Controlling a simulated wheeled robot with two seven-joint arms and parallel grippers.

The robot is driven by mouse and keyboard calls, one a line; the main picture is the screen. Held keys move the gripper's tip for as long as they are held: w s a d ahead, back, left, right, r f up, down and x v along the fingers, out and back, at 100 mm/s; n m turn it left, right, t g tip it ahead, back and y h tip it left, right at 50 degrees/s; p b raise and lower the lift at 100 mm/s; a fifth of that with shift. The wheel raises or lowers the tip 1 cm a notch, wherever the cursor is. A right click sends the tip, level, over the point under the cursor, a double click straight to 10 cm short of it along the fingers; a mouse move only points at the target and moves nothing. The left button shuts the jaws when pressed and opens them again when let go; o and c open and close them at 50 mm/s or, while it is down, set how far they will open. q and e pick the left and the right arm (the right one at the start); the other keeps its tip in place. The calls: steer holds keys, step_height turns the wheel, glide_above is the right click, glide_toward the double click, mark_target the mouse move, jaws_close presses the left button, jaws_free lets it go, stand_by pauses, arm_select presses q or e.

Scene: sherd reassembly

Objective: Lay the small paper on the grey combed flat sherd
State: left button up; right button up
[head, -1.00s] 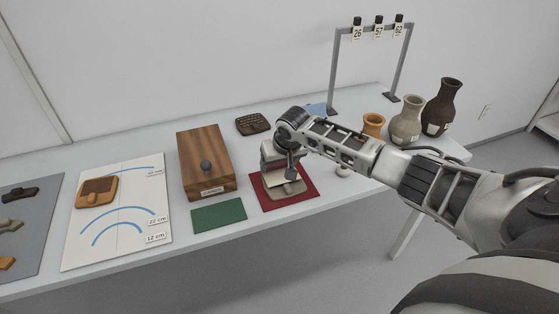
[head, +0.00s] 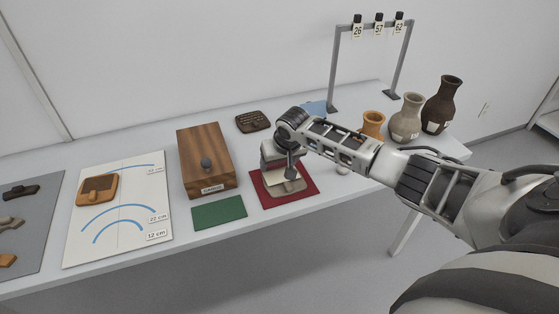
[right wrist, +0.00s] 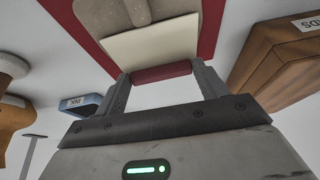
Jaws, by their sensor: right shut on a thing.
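My right gripper (right wrist: 162,80) is shut on a dark red bar (right wrist: 162,73) at the edge of the small cream paper (right wrist: 152,44). The paper shows beneath the gripper in the head view too (head: 281,189). In the head view my right gripper (head: 290,173) hides part of both. My left gripper is out of view.
A wooden box (head: 205,150) with a knob stands left of the mat, with a green mat (head: 219,212) in front. A tag stand (head: 335,70) and several vases (head: 407,120) stand right and behind. A white chart (head: 75,235) bears a brown sherd (head: 84,190).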

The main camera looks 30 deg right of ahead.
steer(key=shift+f+p, duration=0.1)
steer(key=shift+p, duration=0.2)
stand_by(0.4)
steer(key=o, duration=1.1)
steer(key=shift+o, duration=0.3)
